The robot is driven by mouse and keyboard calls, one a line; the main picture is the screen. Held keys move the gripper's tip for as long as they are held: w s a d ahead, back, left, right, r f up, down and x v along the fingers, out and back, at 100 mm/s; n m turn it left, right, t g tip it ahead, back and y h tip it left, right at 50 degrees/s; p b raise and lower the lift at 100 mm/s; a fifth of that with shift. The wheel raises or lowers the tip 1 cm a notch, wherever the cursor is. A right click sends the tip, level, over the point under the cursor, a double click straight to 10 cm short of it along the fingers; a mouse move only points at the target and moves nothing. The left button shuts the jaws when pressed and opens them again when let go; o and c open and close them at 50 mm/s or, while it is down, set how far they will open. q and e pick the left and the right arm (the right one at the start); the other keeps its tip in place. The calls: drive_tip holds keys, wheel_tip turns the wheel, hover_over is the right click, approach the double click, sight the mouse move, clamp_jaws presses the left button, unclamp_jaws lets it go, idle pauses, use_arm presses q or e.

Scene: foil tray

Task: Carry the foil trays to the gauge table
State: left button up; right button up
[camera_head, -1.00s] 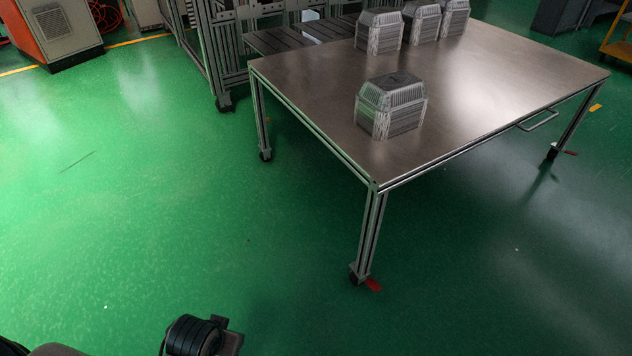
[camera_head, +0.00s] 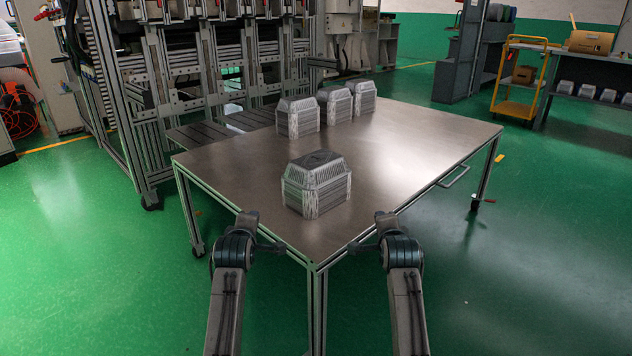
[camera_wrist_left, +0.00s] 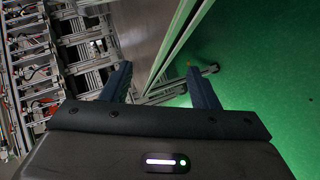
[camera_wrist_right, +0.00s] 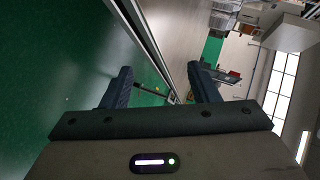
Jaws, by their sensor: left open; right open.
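Three more stacks stand at the back: one at left (camera_head: 297,119), one in the middle (camera_head: 336,105) and one at right (camera_head: 362,98). My left gripper (camera_head: 273,247) and right gripper (camera_head: 362,247) are at the table's near edges, in front of the nearest stack and apart from it. Both are open and empty, with fingers spread in the left wrist view (camera_wrist_left: 158,80) and right wrist view (camera_wrist_right: 161,80). Which table is the gauge table I cannot tell.
A metal frame machine (camera_head: 220,75) stands behind the table, with dark slatted surfaces (camera_head: 205,132) beside it. A yellow cart (camera_head: 520,85) and a shelf bench (camera_head: 600,65) with silver items (camera_head: 587,91) stand at right. Green floor is clear at both sides.

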use_arm(q)
drive_tip(key=w+d+r+n+t, duration=0.1)
drive_tip(key=w+d+r+n, duration=0.1)
drive_tip(key=w+r, duration=0.3)
wheel_tip(320, 180, up, 3)
drive_tip(key=shift+w+d+r+t, duration=0.1)
drive_tip(key=shift+w+d+t, duration=0.15)
drive_tip(key=shift+d, duration=0.6)
use_arm(e)
drive_tip(key=w+a+r+m+t, duration=0.1)
drive_tip(key=w+a+r+m, duration=0.1)
drive_tip(key=w+r, duration=0.3)
wheel_tip(320, 180, up, 3)
drive_tip(key=shift+w+a+r+t, duration=0.1)
drive_tip(key=shift+w+a+t, duration=0.15)
drive_tip(key=shift+a, duration=0.6)
